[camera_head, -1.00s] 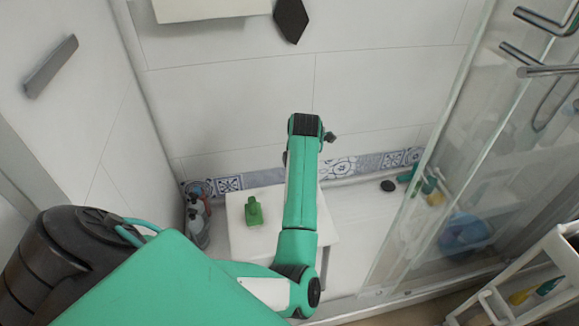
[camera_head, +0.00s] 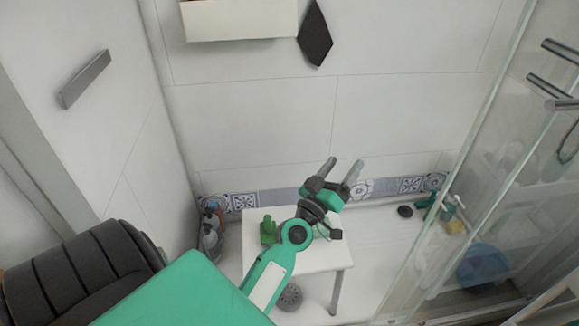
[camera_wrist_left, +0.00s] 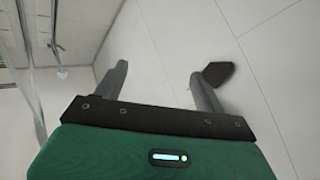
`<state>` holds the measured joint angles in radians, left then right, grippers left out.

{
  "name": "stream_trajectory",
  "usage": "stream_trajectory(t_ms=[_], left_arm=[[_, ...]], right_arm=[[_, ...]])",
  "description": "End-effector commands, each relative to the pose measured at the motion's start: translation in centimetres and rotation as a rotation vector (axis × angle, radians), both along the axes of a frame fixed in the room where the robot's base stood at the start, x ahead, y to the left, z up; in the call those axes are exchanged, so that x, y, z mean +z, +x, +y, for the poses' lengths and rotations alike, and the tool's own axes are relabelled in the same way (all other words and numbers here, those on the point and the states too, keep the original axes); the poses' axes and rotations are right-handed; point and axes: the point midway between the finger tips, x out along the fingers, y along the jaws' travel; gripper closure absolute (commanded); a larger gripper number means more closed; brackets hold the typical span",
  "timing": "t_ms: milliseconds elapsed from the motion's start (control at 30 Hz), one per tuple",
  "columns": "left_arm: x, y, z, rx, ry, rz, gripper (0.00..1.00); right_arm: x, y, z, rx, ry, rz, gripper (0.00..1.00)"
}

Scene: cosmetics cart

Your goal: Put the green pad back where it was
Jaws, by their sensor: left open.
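I see no flat green pad for certain. A small green object (camera_head: 268,230), shaped somewhat like a bottle, stands on the white stool (camera_head: 335,258), to the left of my left gripper in the head view. My left gripper (camera_head: 340,168) is open and empty, with its fingers pointing up toward the tiled wall. In the left wrist view its fingers (camera_wrist_left: 160,74) are spread with only pale wall between them. A dark hexagonal piece (camera_head: 315,35) is on the wall above the gripper. A dark shape like it shows beside the right finger in the wrist view (camera_wrist_left: 218,74). My right gripper is not in view.
A pale box-like shelf (camera_head: 240,20) is on the back wall. Bottles (camera_head: 210,235) stand left of the stool. A glass screen (camera_head: 470,140) closes off the right side, with a blue basin (camera_head: 482,265) behind it. A grey handle (camera_head: 84,79) is on the left wall.

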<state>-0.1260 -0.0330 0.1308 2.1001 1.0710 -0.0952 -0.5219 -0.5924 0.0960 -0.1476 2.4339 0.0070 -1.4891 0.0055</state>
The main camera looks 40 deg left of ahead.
Motion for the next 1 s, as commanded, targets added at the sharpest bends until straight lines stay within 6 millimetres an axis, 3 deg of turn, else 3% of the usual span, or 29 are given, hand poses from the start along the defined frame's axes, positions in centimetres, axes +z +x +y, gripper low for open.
stream_trajectory(t_ms=[33,133,200,333,500,700,833,1000], left_arm=[[-1.6,-0.9,-2.5,-0.084,0.071,0.075,0.29],[-5.3,-3.0,-6.8,-0.236,0.200,0.246,0.29],[-8.3,-5.1,-9.1,-0.325,0.283,0.385,0.29],[-14.1,-10.1,-11.7,-0.447,0.413,0.671,0.29],[-20.1,-18.2,-11.9,-0.506,0.539,1.068,0.29],[-23.0,-25.4,-9.9,-0.465,0.609,1.399,0.29],[-23.4,-27.5,-9.2,-0.440,0.623,1.494,0.29],[-23.5,-28.0,-8.9,-0.430,0.625,1.516,0.29]], right_arm=[[0.0,0.0,0.0,0.000,0.000,0.000,0.64],[0.0,0.0,0.0,0.000,0.000,0.001,0.64],[0.0,0.0,0.0,0.000,0.000,0.001,0.64],[0.0,0.0,0.0,0.000,-0.001,0.001,0.64],[0.0,0.0,0.0,0.000,-0.001,0.001,0.64],[0.0,-0.1,0.0,0.000,-0.001,0.002,0.64],[0.0,-0.1,0.0,0.000,-0.001,0.002,0.64],[0.0,-0.1,0.0,0.000,0.000,0.002,0.64]])
